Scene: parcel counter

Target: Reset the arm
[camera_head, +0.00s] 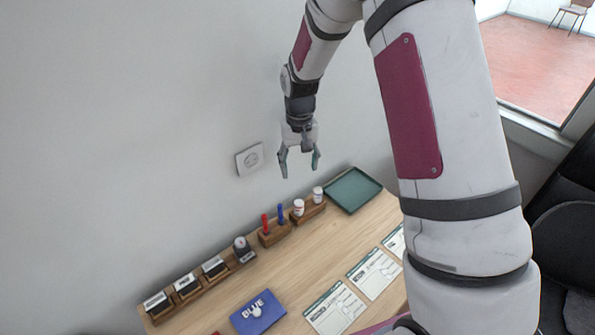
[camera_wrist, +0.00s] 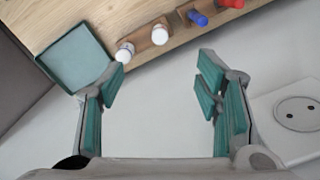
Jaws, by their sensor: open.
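My gripper (camera_head: 300,160) is open and empty in the head view. It hangs from my arm with its fingers pointing down, in front of the grey wall and above the back edge of the wooden counter (camera_head: 290,275). In the wrist view my gripper (camera_wrist: 160,85) shows its two teal-padded fingers wide apart, with nothing between them. My arm's large white link covers the right part of the counter in the head view.
A green tray (camera_head: 353,190), wooden holders with two white bottles (camera_head: 298,207), red and blue pens and a dark stamp (camera_head: 243,249) line the counter's back. A blue box (camera_head: 257,312) and paper forms (camera_head: 334,308) lie in front. A wall socket (camera_head: 250,159) is beside my gripper.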

